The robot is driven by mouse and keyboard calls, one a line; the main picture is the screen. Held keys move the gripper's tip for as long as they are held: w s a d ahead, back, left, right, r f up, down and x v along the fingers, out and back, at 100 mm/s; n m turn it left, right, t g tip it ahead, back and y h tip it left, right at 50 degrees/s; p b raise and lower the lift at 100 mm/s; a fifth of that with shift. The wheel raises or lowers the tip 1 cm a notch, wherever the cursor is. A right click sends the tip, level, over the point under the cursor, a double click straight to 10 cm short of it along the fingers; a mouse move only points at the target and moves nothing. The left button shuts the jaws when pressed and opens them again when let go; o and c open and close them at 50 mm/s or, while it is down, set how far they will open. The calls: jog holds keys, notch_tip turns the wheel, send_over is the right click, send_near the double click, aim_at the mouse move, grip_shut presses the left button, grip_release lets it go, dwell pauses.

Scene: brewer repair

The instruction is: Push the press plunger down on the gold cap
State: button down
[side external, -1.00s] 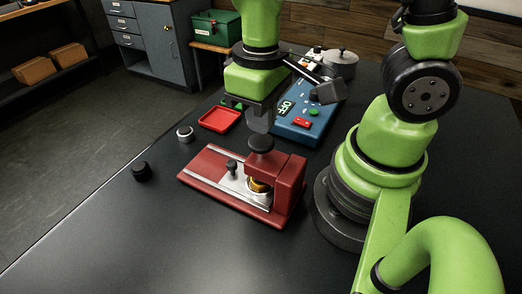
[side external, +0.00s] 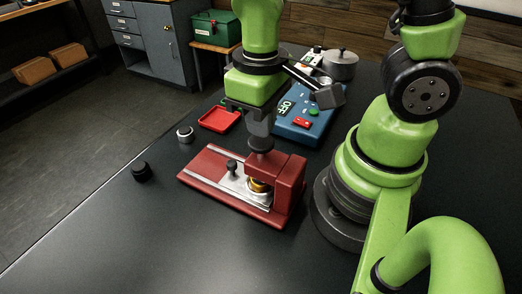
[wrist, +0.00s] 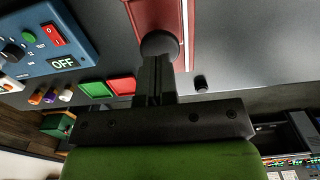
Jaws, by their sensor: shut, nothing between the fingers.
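The red press (side external: 292,184) stands on the dark table with its black plunger knob (side external: 260,145) on top. The gold cap (side external: 258,186) sits under the press head, partly hidden by it. My gripper (side external: 261,131) is shut and empty, pointing down right above the knob. In the side view the fingertips appear to meet the knob's top; I cannot tell if they touch. In the wrist view the knob (wrist: 160,44) shows at the tips of my closed fingers (wrist: 155,62).
A blue control box (side external: 306,124) reading OFF stands behind the press, with a red tray (side external: 219,119) to its left. A silver-topped knob (side external: 185,134) and a black knob (side external: 141,172) stand on the table at left. The front table area is clear.

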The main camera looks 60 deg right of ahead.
jog(key=shift+f, duration=1.4)
jog(key=shift+r, duration=2.65)
notch_tip(320, 180, up, 6)
